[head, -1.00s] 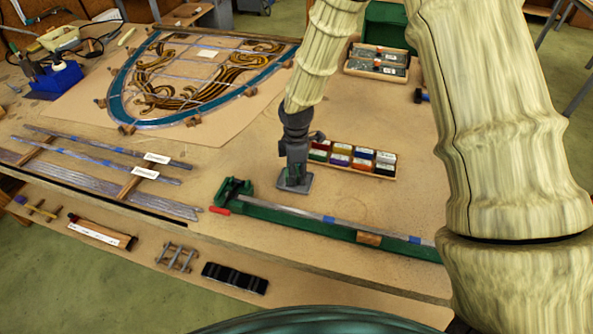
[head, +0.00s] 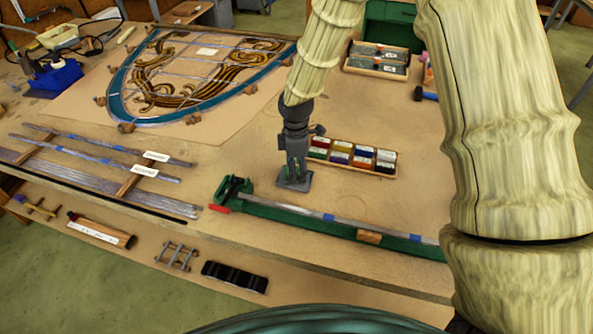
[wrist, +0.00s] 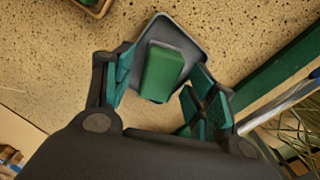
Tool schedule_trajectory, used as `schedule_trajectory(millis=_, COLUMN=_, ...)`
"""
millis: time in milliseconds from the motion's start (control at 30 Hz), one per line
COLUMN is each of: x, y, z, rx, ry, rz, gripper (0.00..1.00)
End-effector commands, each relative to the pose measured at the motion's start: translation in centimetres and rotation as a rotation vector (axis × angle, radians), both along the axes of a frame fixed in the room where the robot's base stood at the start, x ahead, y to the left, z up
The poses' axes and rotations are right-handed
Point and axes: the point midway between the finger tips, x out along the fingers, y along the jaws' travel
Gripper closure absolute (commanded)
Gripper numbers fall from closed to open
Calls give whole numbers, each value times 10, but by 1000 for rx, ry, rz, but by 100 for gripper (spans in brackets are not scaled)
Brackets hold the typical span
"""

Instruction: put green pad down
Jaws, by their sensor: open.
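The green pad (wrist: 163,72) is a small green block. In the wrist view it rests in a shallow grey square dish (wrist: 186,38) on the speckled tabletop. The dish also shows in the head view (head: 295,181), where the pad itself cannot be made out. My gripper (wrist: 165,88) is open, its teal-lined fingers apart on either side of the pad, with visible room between pad and right finger. In the head view my gripper (head: 296,163) points straight down, low over the dish.
A long green bar clamp (head: 285,215) lies just in front of the dish. A tray of coloured blocks (head: 350,170) stands close behind right. The leaded panel (head: 200,75) lies back left, lead strips (head: 100,150) front left. Bare tabletop lies left of the dish.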

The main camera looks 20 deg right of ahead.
Motion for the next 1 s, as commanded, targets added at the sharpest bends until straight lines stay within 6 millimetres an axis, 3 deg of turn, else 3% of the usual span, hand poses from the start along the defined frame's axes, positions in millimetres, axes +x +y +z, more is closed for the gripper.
schedule_trajectory(millis=700, x=0, y=0, z=87, rx=1, ry=-1, rz=0, gripper=43)
schedule_trajectory(millis=1000, x=0, y=0, z=106, rx=1, ry=1, rz=-1, gripper=43)
